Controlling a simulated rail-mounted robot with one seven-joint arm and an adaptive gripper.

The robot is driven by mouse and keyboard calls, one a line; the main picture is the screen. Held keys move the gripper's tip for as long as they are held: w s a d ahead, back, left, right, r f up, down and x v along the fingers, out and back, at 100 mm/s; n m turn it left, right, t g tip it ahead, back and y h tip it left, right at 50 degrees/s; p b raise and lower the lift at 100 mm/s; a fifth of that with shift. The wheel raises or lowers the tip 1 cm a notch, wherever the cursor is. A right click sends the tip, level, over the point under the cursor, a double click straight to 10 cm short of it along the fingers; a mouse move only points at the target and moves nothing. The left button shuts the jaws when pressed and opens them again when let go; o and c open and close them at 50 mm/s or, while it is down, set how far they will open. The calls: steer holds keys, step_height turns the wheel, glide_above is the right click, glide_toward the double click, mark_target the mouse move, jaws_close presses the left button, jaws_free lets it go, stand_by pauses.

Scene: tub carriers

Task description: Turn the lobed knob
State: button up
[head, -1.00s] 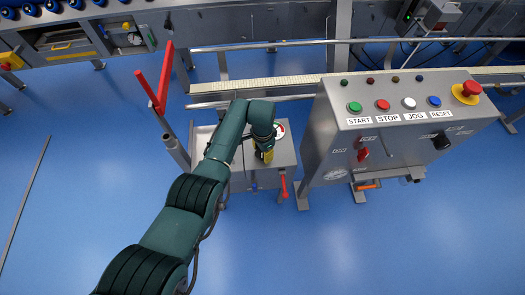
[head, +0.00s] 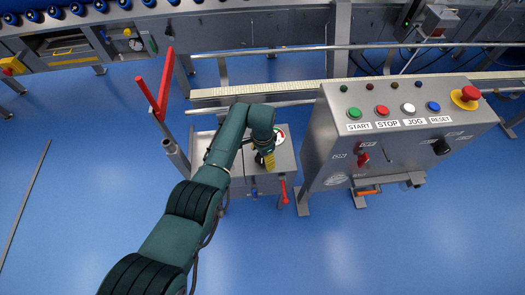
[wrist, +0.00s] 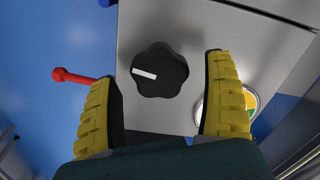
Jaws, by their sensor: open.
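The lobed knob (wrist: 160,71) is black with a white pointer bar and sits on a grey metal panel (wrist: 200,22) in the wrist view. Its bar points to the left and slightly up. My gripper (wrist: 162,75) is open, with one yellow-padded finger on each side of the knob. A gap shows between the knob and each finger, and I cannot tell how far above the panel the fingertips are. In the head view my gripper (head: 267,162) is over the small grey cabinet (head: 285,160), and the knob is hidden behind it.
A red-handled lever (wrist: 75,75) is left of the gripper in the wrist view. A round gauge (wrist: 245,104) lies close to the right finger. In the head view a control console (head: 325,150) stands to the right, and a red-barred post (head: 165,85) to the left.

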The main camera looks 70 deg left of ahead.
step_height(320, 180, up, 11)
stand_by(0.4)
stand_by(0.4)
